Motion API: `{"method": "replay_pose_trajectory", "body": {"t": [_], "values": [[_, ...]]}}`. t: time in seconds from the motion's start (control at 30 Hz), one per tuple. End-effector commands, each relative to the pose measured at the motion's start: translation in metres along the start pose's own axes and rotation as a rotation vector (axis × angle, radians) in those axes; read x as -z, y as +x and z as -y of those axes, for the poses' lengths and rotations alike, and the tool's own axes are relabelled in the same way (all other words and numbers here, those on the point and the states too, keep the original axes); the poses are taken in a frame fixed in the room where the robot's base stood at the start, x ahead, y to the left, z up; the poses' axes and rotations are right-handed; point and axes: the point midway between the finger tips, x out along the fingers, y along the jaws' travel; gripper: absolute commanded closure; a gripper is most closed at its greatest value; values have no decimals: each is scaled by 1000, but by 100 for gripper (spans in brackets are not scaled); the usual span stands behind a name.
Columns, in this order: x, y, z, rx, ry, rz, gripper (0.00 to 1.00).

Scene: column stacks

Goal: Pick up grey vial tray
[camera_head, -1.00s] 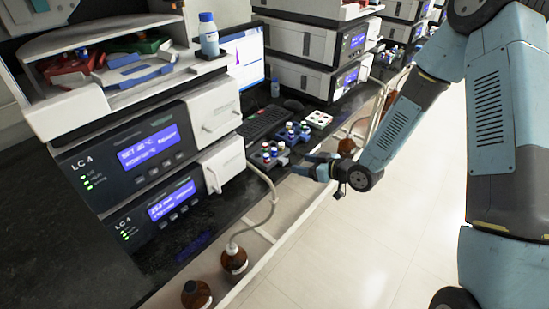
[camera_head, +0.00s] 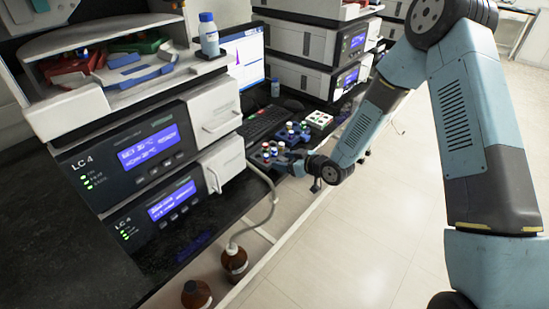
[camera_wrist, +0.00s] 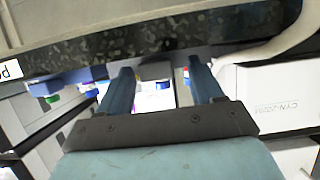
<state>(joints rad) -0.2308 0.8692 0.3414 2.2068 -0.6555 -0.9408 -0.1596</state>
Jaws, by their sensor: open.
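The grey vial tray (camera_head: 262,161) stands near the front edge of the black bench, holding several capped vials. In the wrist view the grey tray (camera_wrist: 155,71) appears between my two fingers, with vial caps pointing down in the inverted picture. My gripper (camera_head: 287,163) is at the tray's right side in the head view, its fingers reaching toward it. In the wrist view my gripper (camera_wrist: 160,72) is open, with a gap between the fingers. I cannot tell whether either finger touches the tray.
A blue vial tray (camera_head: 290,136) stands just behind the grey one, and a white tray (camera_head: 319,120) farther back. A keyboard (camera_head: 262,124) lies behind them. An LC 4 instrument (camera_head: 130,185) stands left. A pale hose (camera_head: 272,190) hangs off the bench close by.

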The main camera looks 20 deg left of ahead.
Motion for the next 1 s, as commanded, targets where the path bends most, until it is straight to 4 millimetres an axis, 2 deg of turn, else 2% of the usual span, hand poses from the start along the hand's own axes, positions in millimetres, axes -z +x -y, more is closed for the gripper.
{"method": "replay_pose_trajectory", "body": {"t": [0.1, 0.73, 1.0], "values": [[0, 0, 0, 0, 0, 0, 35], [0, -1, 0, 0, 0, 0, 95], [1, -1, 0, 0, 0, 0, 96]]}}
